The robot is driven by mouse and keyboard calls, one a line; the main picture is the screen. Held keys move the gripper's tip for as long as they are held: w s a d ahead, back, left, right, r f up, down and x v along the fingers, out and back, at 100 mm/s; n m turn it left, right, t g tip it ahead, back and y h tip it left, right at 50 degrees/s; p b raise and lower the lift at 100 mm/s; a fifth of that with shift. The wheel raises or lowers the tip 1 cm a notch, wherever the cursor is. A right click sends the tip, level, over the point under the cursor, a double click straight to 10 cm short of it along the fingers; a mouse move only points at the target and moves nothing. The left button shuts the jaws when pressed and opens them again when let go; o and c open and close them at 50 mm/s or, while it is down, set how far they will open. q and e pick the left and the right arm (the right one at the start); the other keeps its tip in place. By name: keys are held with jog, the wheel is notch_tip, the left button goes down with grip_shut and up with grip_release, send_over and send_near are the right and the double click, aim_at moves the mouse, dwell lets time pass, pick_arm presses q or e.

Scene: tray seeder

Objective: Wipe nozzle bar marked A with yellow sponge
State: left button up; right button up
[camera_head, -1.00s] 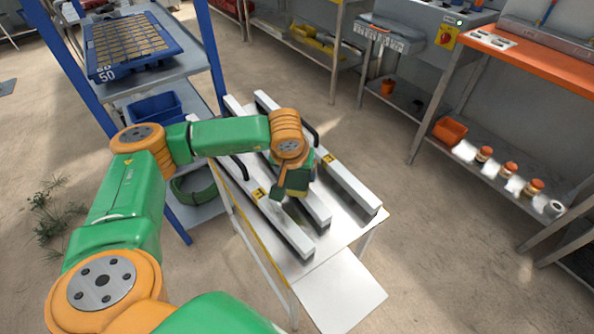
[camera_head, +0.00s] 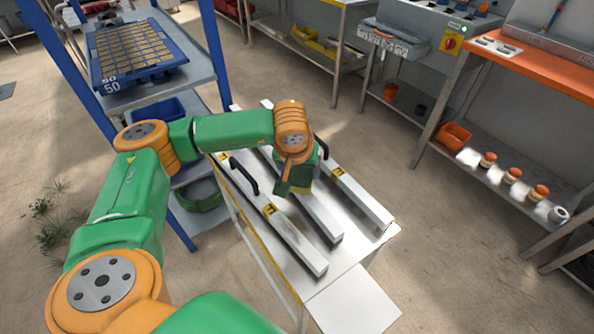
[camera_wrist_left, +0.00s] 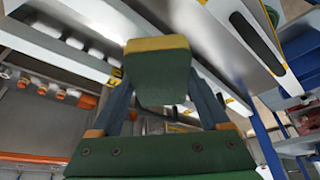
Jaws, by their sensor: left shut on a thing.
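Three pale nozzle bars lie side by side on a white table (camera_head: 345,255): a left bar (camera_head: 300,247), a middle bar (camera_head: 322,220) and a right bar (camera_head: 365,203). My left gripper (camera_head: 297,184) is over the middle bar, pointing down. In the left wrist view it is shut on the sponge (camera_wrist_left: 158,68), a dark green block with a yellow edge. I cannot tell whether the sponge touches the bar. My right gripper is out of view.
Black handles rise from the bars, one on the left bar (camera_head: 243,174). A blue-posted rack (camera_head: 210,60) with a seed tray (camera_head: 135,50) stands at the left. An orange-topped bench (camera_head: 550,70) with several jars below stands at the right. The floor between is clear.

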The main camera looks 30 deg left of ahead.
pick_arm(q)
jog(key=shift+r+p, duration=1.55)
jog(key=shift+r, duration=0.8)
